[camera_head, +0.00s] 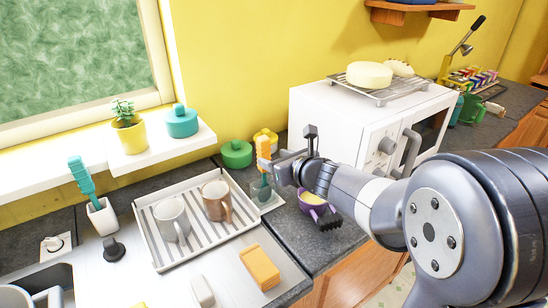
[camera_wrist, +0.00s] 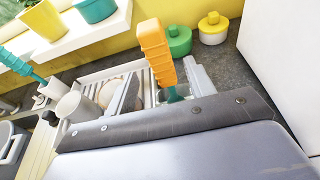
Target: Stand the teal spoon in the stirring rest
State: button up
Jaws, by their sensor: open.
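The teal spoon has a ribbed orange handle (camera_head: 264,152) pointing up and a teal lower end (camera_head: 263,190). It stands nearly upright at a small pale, see-through holder (camera_head: 270,205), seemingly the stirring rest, right of the drying tray. My gripper (camera_head: 284,168) is open beside the handle. In the wrist view the orange handle (camera_wrist: 157,55) rises between the two spread fingers (camera_wrist: 160,92). I cannot tell whether either finger touches it. The spoon's lowest part and most of the rest are hidden in the wrist view.
A white drying tray (camera_head: 155,237) holds a grey mug (camera_head: 172,220) and a brown mug (camera_head: 216,201). Green (camera_head: 236,154) and yellow lidded pots stand behind. A white microwave (camera_head: 345,125) bounds the right. A teal brush (camera_head: 80,178) stands left.

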jog(key=shift+p+v, duration=0.3)
jog(key=shift+v, duration=1.3)
jog(key=v, duration=1.1)
jog(key=shift+p, duration=0.45)
jog(key=shift+w+f, duration=0.1)
jog(key=b+x, duration=0.1)
jog(key=x, duration=1)
